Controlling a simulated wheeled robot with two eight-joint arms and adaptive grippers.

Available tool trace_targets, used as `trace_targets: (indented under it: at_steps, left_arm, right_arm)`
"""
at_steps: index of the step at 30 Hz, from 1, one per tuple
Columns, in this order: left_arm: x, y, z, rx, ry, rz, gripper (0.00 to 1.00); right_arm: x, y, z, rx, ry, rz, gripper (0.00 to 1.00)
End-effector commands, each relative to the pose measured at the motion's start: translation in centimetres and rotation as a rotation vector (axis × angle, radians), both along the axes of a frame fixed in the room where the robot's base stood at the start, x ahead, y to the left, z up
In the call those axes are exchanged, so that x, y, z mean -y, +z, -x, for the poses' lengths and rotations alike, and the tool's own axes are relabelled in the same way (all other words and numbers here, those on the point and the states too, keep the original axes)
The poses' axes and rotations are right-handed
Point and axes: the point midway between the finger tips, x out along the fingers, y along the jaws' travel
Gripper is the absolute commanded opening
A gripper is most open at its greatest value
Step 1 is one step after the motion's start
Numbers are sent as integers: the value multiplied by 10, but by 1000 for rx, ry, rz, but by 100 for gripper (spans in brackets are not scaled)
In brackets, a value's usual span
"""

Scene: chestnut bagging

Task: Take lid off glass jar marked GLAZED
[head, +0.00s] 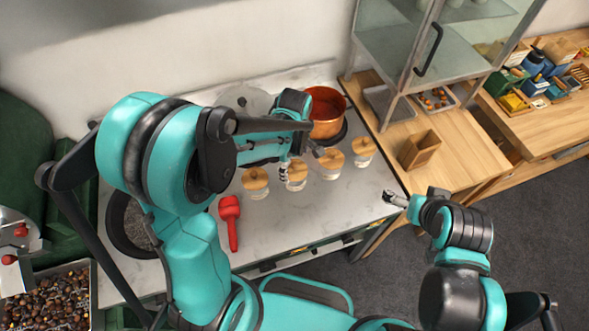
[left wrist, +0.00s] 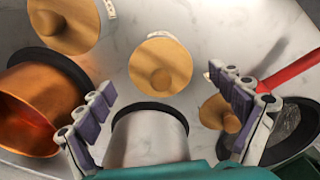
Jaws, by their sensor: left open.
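Several glass jars with round, knobbed wooden lids stand in a row on the marble counter: one lid at left (head: 255,179), then a second (head: 295,171), a third (head: 331,158) and a fourth (head: 363,146). I cannot read the jar labels, so I cannot tell which is GLAZED. My left gripper (head: 299,160) is open and empty above the row, near the middle lids. In the left wrist view three lids show; the middle one (left wrist: 160,66) lies beyond the spread fingertips, apart from them. My right gripper (head: 395,200) hangs off the counter's right end, its jaws unclear.
A copper pot (head: 325,112) stands behind the jars. A metal cylinder (left wrist: 148,138) shows between my left fingers. A wooden box (head: 418,150) and glass cabinet (head: 430,55) stand right. Counter in front of the jars is clear.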

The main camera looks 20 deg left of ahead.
Motion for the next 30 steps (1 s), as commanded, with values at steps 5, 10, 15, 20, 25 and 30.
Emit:
trace_targets:
  at_steps: [5,10,15,20,25,30]
  left_arm:
    - [0,-5,0,0,-1,0,94]
    - [0,-5,0,0,-1,0,81]
    - [0,-5,0,0,-1,0,36]
    - [0,-5,0,0,-1,0,20]
    - [0,-6,1,-1,-1,1,19]
    - [0,-6,1,-1,-1,1,19]
  right_arm:
    - [0,-1,0,0,0,0,100]
    - [0,-1,0,0,0,0,100]
    - [0,-1,0,0,0,0,100]
    - [0,-1,0,0,0,0,100]
    - [0,-1,0,0,0,0,100]
    - [0,-1,0,0,0,0,100]
